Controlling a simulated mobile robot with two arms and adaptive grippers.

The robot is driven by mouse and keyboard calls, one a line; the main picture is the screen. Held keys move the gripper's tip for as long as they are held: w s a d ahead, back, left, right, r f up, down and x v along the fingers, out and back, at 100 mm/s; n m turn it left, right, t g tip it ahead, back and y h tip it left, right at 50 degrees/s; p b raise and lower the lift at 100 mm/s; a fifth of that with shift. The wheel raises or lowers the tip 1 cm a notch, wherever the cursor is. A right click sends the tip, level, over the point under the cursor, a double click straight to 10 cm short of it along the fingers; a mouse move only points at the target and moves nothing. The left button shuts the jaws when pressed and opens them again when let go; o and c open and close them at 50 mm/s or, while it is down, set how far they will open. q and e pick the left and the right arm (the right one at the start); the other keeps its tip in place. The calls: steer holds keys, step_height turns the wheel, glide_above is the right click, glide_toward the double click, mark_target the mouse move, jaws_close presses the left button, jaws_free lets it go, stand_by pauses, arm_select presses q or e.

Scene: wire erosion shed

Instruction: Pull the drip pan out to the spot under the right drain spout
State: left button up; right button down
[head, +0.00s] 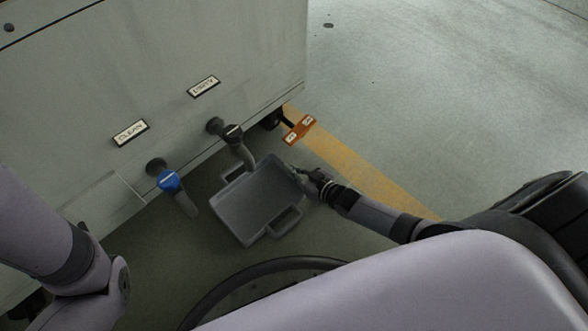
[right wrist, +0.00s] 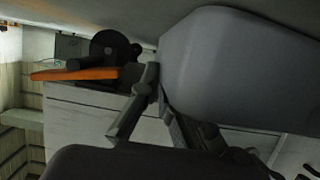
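The drip pan (head: 237,213) is a grey open tray with a loop handle at two ends. It sits on the floor in front of the cabinet. The right drain spout (head: 243,155), with a black valve under the DIRTY label, ends over the pan's upper edge in the head view. My right gripper (head: 298,172) is at the pan's upper right corner. In the right wrist view, its fingers (right wrist: 160,90) meet the edge of the pan (right wrist: 235,65), which partly hides one; their grip is unclear. My left gripper is out of view.
The left spout (head: 184,200) has a blue valve under the CLEAN label. An orange pedal (head: 299,130) stands out at the cabinet corner, by a black caster. A yellow floor stripe (head: 345,170) runs past it. Open floor lies to the right.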

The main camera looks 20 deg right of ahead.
steer(key=c, duration=1.7)
jaws_free()
steer(key=v, duration=1.2)
